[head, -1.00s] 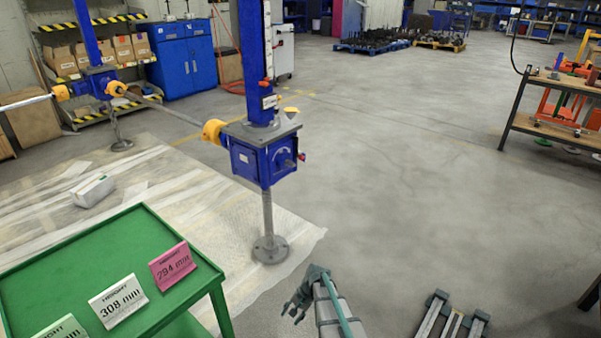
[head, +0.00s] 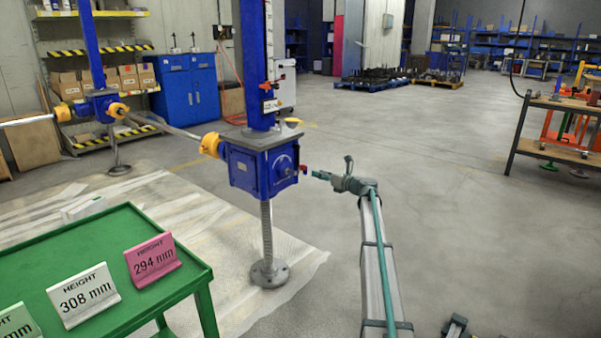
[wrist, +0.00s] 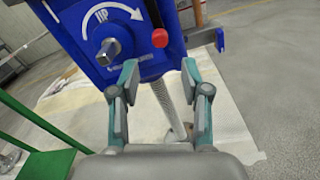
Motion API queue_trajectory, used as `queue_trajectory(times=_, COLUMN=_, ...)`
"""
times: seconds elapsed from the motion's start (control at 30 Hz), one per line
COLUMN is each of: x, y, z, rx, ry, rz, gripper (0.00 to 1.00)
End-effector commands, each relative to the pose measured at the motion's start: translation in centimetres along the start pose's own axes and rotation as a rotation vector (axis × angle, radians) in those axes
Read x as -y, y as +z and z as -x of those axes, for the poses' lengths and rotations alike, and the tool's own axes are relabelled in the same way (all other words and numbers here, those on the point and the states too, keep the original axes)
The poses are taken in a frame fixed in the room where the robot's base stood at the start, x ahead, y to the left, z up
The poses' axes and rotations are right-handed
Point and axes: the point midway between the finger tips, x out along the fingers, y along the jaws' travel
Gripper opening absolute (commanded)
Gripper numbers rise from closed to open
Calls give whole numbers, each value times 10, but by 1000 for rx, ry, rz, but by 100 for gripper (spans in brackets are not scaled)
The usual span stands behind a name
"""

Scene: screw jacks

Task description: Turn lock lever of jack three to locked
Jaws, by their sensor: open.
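The nearest screw jack has a blue gearbox (head: 240,172) on a grey screw and round foot; it also fills the top of the wrist view (wrist: 72,22). A small lever with a red tip (head: 303,169) sticks out at its right; the red tip (wrist: 160,38) is right of a grey shaft end (wrist: 108,52) and a white "UP" arrow. My gripper (head: 314,174) is just right of the lever. In the wrist view its open, empty fingers (wrist: 160,78) lie below the red tip, apart from it. No jack number is readable.
A green table (head: 110,236) with height cards stands at front left. A second blue jack (head: 97,106) stands at the back left, joined by a shaft (head: 165,126). A workbench (head: 560,110) is at the far right. The floor right of my arm is mostly clear.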

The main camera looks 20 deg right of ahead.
Motion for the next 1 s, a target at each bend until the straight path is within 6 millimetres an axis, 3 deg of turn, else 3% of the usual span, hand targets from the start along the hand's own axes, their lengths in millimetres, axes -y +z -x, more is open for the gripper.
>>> queue_trajectory(times=0.27, x=1, y=1, z=-19, rx=7, ry=3, rz=-24, gripper=47)
queue_trajectory(times=0.73, x=2, y=0, z=-94, rx=6, ry=3, rz=-22, gripper=47)
queue_trajectory(times=1.0, x=0, y=2, z=-109, rx=6, ry=1, rz=-21, gripper=47)
